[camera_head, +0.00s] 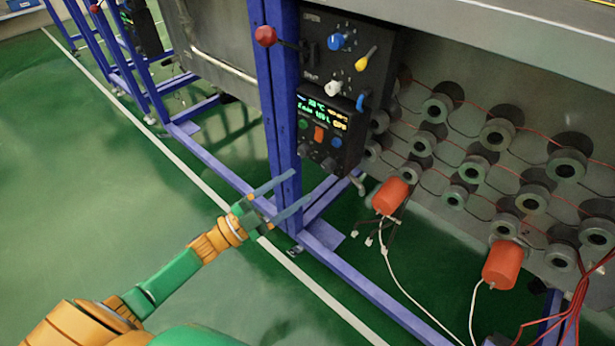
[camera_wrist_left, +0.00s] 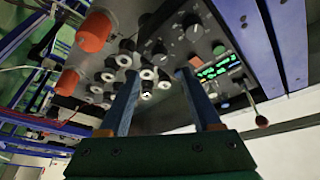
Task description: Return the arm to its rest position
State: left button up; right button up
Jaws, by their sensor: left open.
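My left arm, orange and green, comes in from the bottom left of the head view. Its gripper (camera_head: 284,194) is open, with two long blue-grey fingers spread apart and nothing between them. The fingers are in front of the blue frame post, below the black control panel (camera_head: 332,135). The left wrist view shows the same two fingers (camera_wrist_left: 158,96) apart and empty, with the panel (camera_wrist_left: 205,50) beyond them. I cannot tell from these views whether the fingers touch the post. My right gripper is not in view.
A blue metal frame (camera_head: 280,100) with a red-knobbed lever (camera_head: 266,36) stands close by the gripper. Orange cylinders (camera_head: 390,196) with white cables and a grey plate with several round fittings (camera_head: 470,170) are to the right. Green floor (camera_head: 80,190) at left is clear.

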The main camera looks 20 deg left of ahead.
pick_arm(q)
jog(key=shift+s, duration=0.1)
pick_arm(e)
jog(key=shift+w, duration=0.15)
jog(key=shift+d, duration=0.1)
